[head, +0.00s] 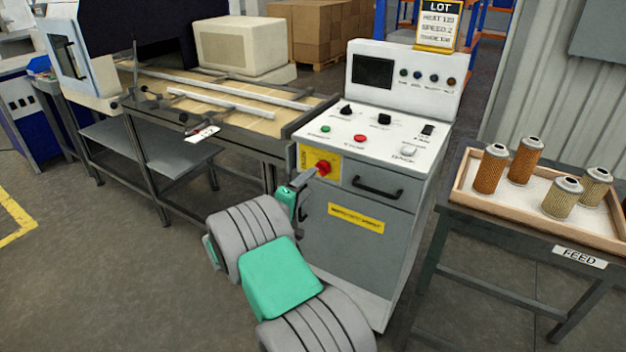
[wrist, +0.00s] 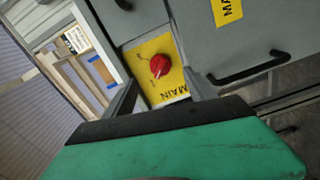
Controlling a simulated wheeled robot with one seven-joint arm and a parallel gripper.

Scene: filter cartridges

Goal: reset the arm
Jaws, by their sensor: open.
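My gripper (head: 305,194) is in front of the grey control cabinet (head: 345,260), just below and left of the red rotary switch (head: 322,168). The switch sits on a yellow plate (head: 334,173). My gripper is open, with nothing between its fingers. In the wrist view the red switch (wrist: 160,65) on its yellow plate marked MAIN (wrist: 165,88) lies beyond the fingertips, apart from them. My grey and green arm reaches up from the bottom of the head view.
The cabinet has a black drawer handle (head: 377,187) right of the switch. A conveyor table (head: 225,115) stands at the left. At the right, a FEED tray (head: 540,232) holds several filter cartridges. Floor left of my arm is clear.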

